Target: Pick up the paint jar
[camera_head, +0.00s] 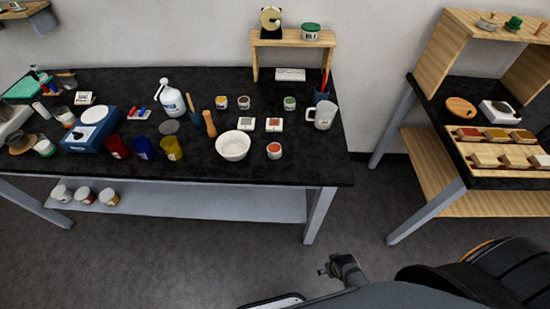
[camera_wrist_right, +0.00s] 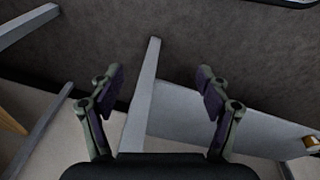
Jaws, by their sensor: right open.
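Several small jars could be the paint jar, and I cannot tell which one is meant. A white jar with a red-orange top (camera_head: 274,151) stands near the table's front edge, right of the white bowl. Small jars with yellow (camera_head: 221,102), brown-red (camera_head: 243,102) and green (camera_head: 289,103) tones stand farther back. A white jar (camera_head: 62,193), a red-marked jar (camera_head: 84,196) and an orange-marked jar (camera_head: 108,197) stand on the lower shelf. My right gripper (camera_head: 334,267) is open and empty, in front of the table, apart from every jar; its spread fingers show in the wrist view (camera_wrist_right: 158,78).
The black table (camera_head: 320,172) also holds a white bowl (camera_head: 233,146), a white mug (camera_head: 321,116), coloured cups and a pump bottle (camera_head: 172,98). A second table with a wooden rack (camera_head: 500,160) stands at right. Grey floor (camera_head: 365,220) is open between the tables.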

